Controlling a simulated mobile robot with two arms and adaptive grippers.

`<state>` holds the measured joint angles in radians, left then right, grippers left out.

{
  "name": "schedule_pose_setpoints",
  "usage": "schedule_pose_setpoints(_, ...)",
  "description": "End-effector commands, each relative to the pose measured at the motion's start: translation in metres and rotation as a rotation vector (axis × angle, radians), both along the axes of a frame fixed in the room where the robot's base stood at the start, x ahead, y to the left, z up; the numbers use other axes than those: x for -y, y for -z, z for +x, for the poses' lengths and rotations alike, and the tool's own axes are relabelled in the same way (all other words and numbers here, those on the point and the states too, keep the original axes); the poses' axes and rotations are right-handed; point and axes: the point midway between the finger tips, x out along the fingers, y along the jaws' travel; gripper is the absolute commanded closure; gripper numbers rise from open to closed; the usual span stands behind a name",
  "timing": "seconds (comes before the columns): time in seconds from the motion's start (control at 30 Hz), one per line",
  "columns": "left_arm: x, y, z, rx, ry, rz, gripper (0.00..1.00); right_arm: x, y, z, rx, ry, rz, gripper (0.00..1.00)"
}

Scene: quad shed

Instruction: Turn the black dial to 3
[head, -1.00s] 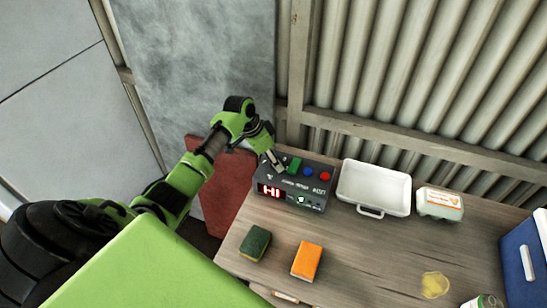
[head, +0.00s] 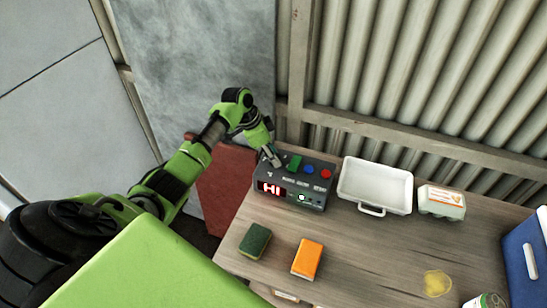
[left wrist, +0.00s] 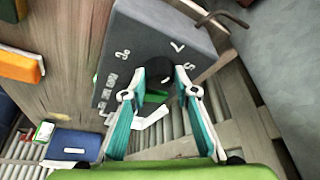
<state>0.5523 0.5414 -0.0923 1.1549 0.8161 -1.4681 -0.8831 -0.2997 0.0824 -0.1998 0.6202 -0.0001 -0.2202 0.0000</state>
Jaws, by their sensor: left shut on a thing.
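The dark grey control box (head: 318,204) stands at the back left of the wooden table, with a red "HI" display on its front. My left gripper (head: 272,158) reaches down onto the left end of its top. In the left wrist view the black dial (left wrist: 160,70) sits between the teal fingertips of this gripper (left wrist: 160,82), which is shut on it. White marks stand on the box top around the dial; they are rotated and hard to read. The dial's pointer cannot be made out, and in the head view the gripper hides the dial. My right gripper is not in view.
Green (head: 294,162), blue (head: 309,169) and red (head: 326,174) buttons sit right of the gripper. A white tray (head: 374,208) and an egg carton (head: 442,203) stand further right. A green sponge (head: 255,241) and an orange sponge (head: 307,259) lie in front.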

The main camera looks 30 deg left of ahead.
Motion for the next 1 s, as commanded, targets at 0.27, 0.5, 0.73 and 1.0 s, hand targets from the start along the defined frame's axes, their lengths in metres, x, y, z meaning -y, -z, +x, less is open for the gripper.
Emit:
schedule_pose_setpoints(0.27, -0.002, 0.004, 0.003, 0.003, 0.256, 0.000, 0.94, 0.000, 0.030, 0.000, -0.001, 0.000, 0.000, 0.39)
schedule_pose_setpoints(0.5, -0.002, 0.005, 0.004, 0.004, 0.484, -0.001, 0.94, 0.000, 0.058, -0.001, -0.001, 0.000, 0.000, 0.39)
schedule_pose_setpoints(0.73, -0.002, 0.005, 0.006, 0.005, 0.702, -0.001, 0.94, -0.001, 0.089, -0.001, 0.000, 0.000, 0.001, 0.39)
schedule_pose_setpoints(1.0, -0.001, 0.005, 0.007, 0.005, 0.937, -0.001, 0.94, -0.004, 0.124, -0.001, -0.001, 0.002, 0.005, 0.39)
